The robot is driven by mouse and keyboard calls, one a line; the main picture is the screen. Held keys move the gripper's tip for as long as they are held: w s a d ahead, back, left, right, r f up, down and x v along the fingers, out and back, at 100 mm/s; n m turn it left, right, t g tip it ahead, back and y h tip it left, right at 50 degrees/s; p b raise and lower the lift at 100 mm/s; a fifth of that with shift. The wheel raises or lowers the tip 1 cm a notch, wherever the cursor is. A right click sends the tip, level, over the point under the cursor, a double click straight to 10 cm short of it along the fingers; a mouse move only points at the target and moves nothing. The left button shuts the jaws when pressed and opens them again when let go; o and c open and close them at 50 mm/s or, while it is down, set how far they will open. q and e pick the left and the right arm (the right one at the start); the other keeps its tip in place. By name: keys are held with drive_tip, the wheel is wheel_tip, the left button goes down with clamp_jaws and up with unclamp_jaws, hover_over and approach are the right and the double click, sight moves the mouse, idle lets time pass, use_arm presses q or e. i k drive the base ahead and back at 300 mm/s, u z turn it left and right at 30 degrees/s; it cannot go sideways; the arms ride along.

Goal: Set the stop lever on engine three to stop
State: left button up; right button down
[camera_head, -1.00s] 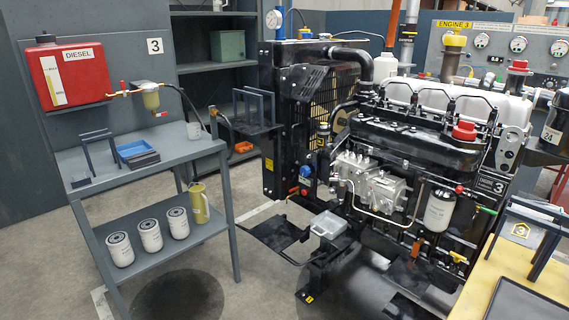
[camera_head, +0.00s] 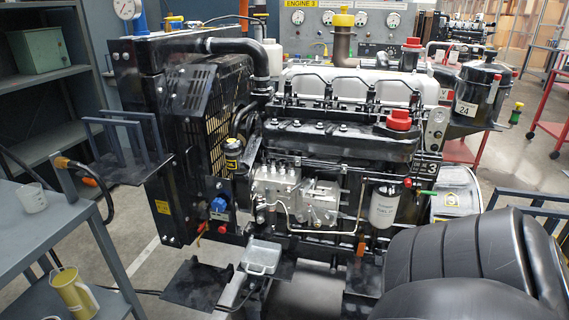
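Engine three (camera_head: 345,140) stands in the middle of the head view, with a "3" plate on its right end. The silver injection pump (camera_head: 290,192) is on its near side. An orange-red lever (camera_head: 199,229) shows low at the left, and an orange handle (camera_head: 361,248) below the filter. I cannot tell which of these is the stop lever. Neither gripper is in view. A black rounded arm part of mine covers the lower right.
A grey bench (camera_head: 42,232) with a cup (camera_head: 33,198) and a yellow-green jug (camera_head: 72,292) is at the left. A radiator (camera_head: 215,120) stands at the engine's left end. A grey tray (camera_head: 261,257) is in front. The ENGINE 3 panel (camera_head: 340,32) is behind.

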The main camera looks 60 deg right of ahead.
sight(302, 191)
drive_tip(key=z, duration=0.85)
drive_tip(key=i, duration=0.95)
drive_tip(key=z, duration=0.95)
